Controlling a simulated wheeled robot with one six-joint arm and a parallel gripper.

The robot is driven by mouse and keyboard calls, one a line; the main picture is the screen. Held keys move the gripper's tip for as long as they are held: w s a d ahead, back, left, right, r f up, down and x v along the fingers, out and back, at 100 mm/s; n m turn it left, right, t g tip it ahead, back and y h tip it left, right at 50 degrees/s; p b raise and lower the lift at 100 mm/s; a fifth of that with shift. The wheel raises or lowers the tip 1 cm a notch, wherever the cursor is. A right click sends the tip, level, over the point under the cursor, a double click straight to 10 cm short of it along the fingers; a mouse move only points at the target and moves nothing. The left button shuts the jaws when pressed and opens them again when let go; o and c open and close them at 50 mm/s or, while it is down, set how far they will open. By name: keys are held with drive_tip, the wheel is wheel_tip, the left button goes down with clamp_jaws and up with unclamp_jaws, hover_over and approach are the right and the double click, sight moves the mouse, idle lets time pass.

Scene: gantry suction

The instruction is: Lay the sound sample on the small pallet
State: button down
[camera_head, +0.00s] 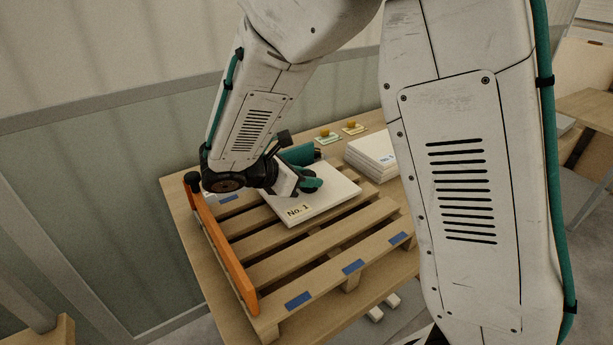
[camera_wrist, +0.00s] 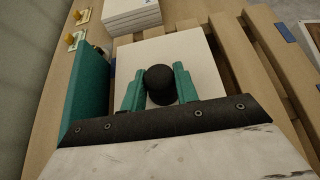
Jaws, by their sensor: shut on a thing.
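A white square panel labelled "No. 1" (camera_head: 322,207) lies flat over the slats of the wooden pallet (camera_head: 345,243); I cannot tell whether it touches them. It also shows in the wrist view (camera_wrist: 198,58). My gripper (camera_head: 310,185) is above the panel's far left part. In the wrist view its two green fingers (camera_wrist: 160,88) are shut on a black round knob (camera_wrist: 159,78), which stands over the panel. The knob's lower end and its contact with the panel are hidden. I cannot tell from the surface whether this panel is the sound one.
A stack of white panels (camera_head: 372,158) stands behind the pallet. Small brass pieces on cards (camera_head: 326,136) lie farther back. A teal block (camera_head: 298,154) is close behind my gripper. An orange rail (camera_head: 225,255) edges the pallet's left side.

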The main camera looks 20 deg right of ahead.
drive_tip(key=shift+f, duration=0.55)
drive_tip(key=c, duration=1)
unclamp_jaws()
